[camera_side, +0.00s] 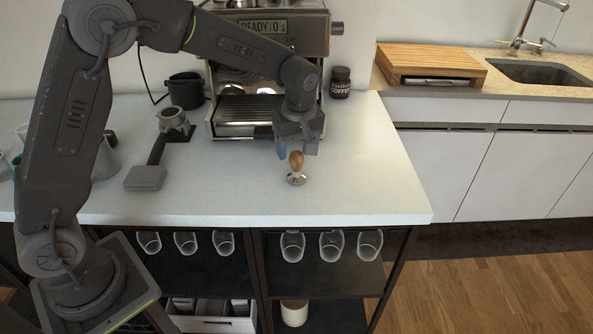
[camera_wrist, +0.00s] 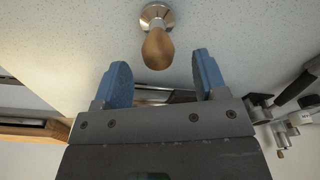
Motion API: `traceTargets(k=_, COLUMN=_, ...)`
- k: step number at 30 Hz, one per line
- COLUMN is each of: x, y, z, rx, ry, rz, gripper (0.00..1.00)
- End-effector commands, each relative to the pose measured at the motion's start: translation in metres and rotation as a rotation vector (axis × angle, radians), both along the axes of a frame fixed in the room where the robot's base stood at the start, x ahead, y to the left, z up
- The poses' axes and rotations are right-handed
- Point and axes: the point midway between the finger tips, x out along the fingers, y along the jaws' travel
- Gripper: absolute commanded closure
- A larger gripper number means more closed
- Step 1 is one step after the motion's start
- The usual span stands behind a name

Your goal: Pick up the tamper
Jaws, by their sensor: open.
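The tamper (camera_side: 296,168) stands upright on the white countertop near its front right part. It has a wooden knob handle and a round metal base. In the wrist view the tamper (camera_wrist: 157,45) is at the top middle, ahead of the fingertips and roughly centred between them. My gripper (camera_side: 297,150) is just above and behind the tamper in the side view, partly overlapping it. In the wrist view my gripper (camera_wrist: 160,75) shows two blue fingers apart, with nothing held between them.
The espresso machine (camera_side: 268,50) stands behind my gripper, with a coffee jar (camera_side: 340,83) to its right. A portafilter on a stand (camera_side: 172,122) is to the left. The countertop (camera_side: 370,180) is clear around the tamper. Glasses (camera_side: 331,246) hang below the counter.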

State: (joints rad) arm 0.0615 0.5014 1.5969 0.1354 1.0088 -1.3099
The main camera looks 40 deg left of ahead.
Motion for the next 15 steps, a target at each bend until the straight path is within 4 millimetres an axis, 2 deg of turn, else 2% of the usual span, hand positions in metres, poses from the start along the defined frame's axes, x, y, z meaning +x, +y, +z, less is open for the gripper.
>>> traceTargets(k=9, x=0.004, y=0.005, z=-0.04, rx=0.001, ry=0.004, rz=0.0, gripper=0.34)
traceTargets(k=15, x=0.005, y=0.006, z=-0.052, rx=0.0, ry=0.0, rz=0.001, gripper=0.34)
